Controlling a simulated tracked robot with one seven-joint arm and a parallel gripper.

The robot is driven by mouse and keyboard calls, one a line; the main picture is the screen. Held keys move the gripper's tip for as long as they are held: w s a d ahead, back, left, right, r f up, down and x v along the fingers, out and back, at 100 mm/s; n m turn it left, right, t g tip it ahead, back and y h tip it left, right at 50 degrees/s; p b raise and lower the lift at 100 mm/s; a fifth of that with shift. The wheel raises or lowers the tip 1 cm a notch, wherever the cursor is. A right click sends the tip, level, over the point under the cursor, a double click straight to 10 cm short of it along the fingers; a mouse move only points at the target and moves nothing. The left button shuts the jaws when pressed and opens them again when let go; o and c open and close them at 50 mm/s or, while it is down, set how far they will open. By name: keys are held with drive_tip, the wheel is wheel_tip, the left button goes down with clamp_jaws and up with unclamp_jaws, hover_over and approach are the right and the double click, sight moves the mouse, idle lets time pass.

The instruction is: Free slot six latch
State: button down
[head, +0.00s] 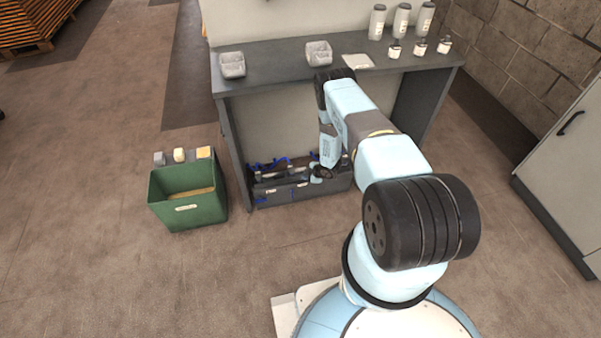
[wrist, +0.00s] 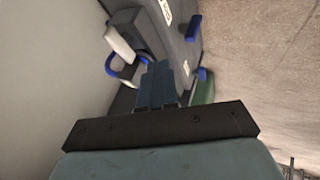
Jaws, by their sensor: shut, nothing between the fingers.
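A dark grey unit (head: 300,190) with blue latches or handles sits low under the bench, between its side panels. One blue piece (head: 261,200) shows on its front at the left, and blue loops show along its top. My gripper (head: 318,176) is down at the right part of this unit. In the wrist view my gripper (wrist: 158,80) is shut and empty, its fingertips close to the grey unit (wrist: 180,45). A blue loop (wrist: 118,68) and a blue tab (wrist: 193,28) lie near the fingers. I cannot read which slot is six; my arm hides part of the unit.
The grey bench (head: 285,58) stands over the unit and carries two grey trays (head: 232,65), several bottles (head: 401,20) and small jars. A green bin (head: 187,212) stands on the floor at left. A white cabinet (head: 570,170) is at right. Floor in front is open.

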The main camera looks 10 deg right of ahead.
sight(296, 174)
drive_tip(key=w+f, duration=0.1)
drive_tip(key=w, duration=0.1)
drive_tip(key=w+a+f, duration=0.1)
drive_tip(key=w+f, duration=0.1)
drive_tip(key=shift+w+a, duration=0.2)
drive_tip(key=shift+w, duration=0.65)
